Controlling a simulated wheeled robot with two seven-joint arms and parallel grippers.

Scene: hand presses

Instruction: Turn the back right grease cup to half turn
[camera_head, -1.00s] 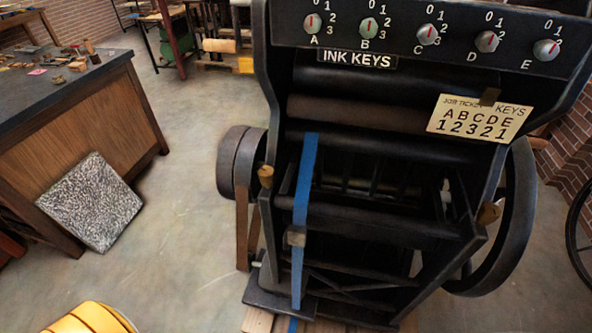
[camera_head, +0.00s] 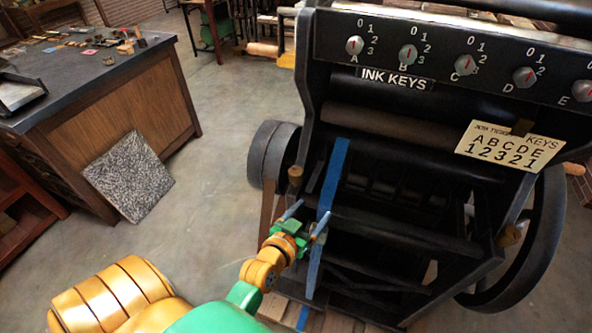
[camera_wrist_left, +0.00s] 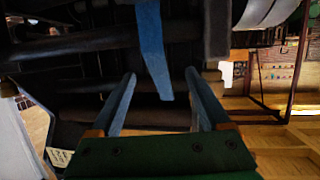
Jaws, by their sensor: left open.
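Two small brass-coloured caps show on the press (camera_head: 400,185) in the head view, one on its left side (camera_head: 295,175) and one on its right (camera_head: 508,236). They look like grease cups, but I cannot read any turn setting, and I cannot tell whether either is the back right one. My left gripper (camera_head: 306,219) is open in front of the press, below the left cap. In the left wrist view its two fingers (camera_wrist_left: 160,75) stand apart with nothing gripped between them. A blue strap (camera_wrist_left: 152,45) hangs beyond them. My right gripper is not in view.
The ink key knobs, such as A (camera_head: 354,45), line the top of the press. A job ticket (camera_head: 510,147) hangs below them. A flywheel (camera_head: 545,245) is at the right. A bench (camera_head: 125,120) with a speckled slab (camera_head: 128,177) leaning on it stands left, with clear floor between.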

